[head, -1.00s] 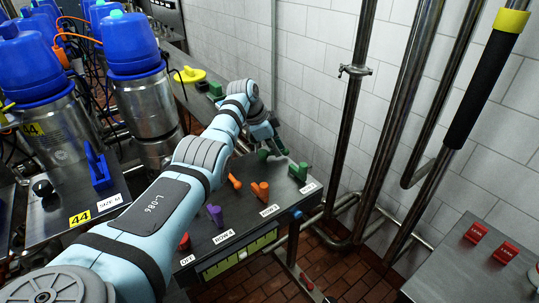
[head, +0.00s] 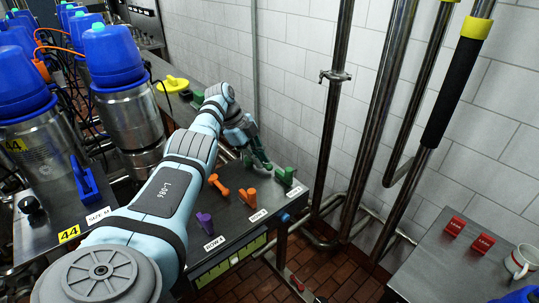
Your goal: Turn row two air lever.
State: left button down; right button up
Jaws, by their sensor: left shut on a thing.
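A dark valve panel (head: 233,226) carries coloured levers: a purple one (head: 204,223), two orange ones (head: 218,184) (head: 248,197) and a green one (head: 286,177) at the right end. White labels run along its front edge; the one by the purple lever seems to read ROW4, the others are too small to read surely. My left arm reaches over the panel. My left gripper (head: 260,160) is low at its far side, left of and behind the green lever. It is shut on what seems to be another green lever, mostly hidden by the fingers. My right gripper is not in view.
A white tiled wall and upright pipes (head: 333,100) stand close behind and right of the panel. Blue-topped steel valves (head: 120,100) crowd the left. A grey table (head: 450,262) at the right holds red blocks (head: 455,226) and a mug (head: 521,260).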

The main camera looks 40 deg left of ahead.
pick_arm(q)
jog(key=shift+s+d+f, duration=0.2)
jog(key=shift+s+f, duration=0.05)
jog(key=shift+f, duration=0.05)
jog(key=c, duration=1.9)
grip_release()
jog(key=shift+w+r, duration=0.1)
jog(key=shift+w, duration=0.1)
jog(key=v, duration=0.7)
jog(key=shift+a+r, duration=0.15)
jog(key=shift+r, duration=0.15)
